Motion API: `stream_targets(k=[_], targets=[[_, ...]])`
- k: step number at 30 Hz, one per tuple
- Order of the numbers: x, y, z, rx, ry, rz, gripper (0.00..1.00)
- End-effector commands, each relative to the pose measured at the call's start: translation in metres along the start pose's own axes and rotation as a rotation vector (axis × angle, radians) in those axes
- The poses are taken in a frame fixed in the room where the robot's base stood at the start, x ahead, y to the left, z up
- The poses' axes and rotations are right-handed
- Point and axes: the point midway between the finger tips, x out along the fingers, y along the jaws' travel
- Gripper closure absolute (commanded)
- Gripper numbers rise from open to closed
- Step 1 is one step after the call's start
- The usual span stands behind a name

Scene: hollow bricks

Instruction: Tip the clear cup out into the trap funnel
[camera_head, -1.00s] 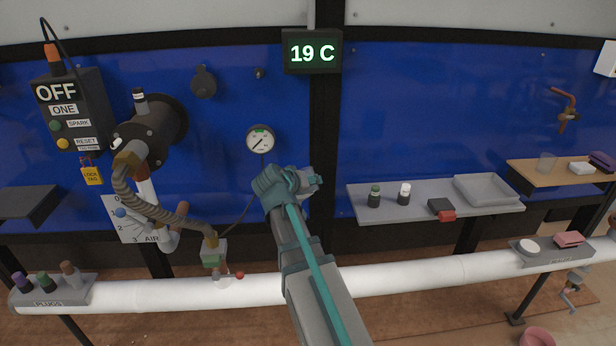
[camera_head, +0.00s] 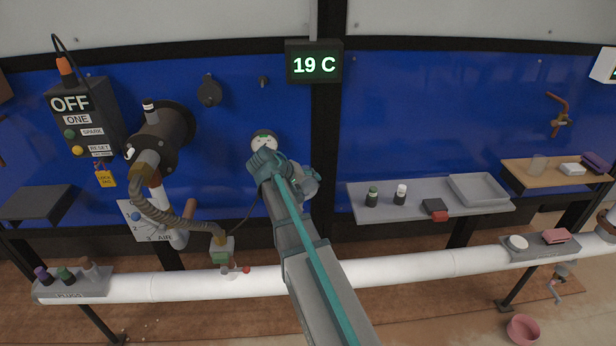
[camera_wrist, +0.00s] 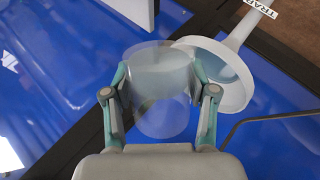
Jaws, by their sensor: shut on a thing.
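In the wrist view the clear cup (camera_wrist: 162,112) sits between the two teal fingers of my gripper (camera_wrist: 160,78), which is shut on it. I cannot tell whether the cup holds anything. The white trap funnel (camera_wrist: 235,95) is just right of the cup, with its round mouth partly behind the cup's upper right edge and the right finger. A tube with a TRAP label (camera_wrist: 262,8) runs from it to the upper right. In the head view my gripper (camera_head: 285,172) is below the gauge; its fingers, the held cup and the funnel cannot be made out there.
A round gauge (camera_head: 264,141) is just above my gripper. A hose and valve assembly (camera_head: 160,140) stands left. A grey shelf (camera_head: 375,212) with bottles and a tray is right. A white pipe (camera_head: 400,270) crosses below.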

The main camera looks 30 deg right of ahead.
Motion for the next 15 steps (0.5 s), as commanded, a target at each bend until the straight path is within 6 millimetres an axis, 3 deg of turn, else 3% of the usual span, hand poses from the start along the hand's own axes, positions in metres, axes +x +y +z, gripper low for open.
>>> stream_targets(k=[15], targets=[[-0.006, 0.006, -0.021, -0.199, -0.2, 0.011, 0.82]])
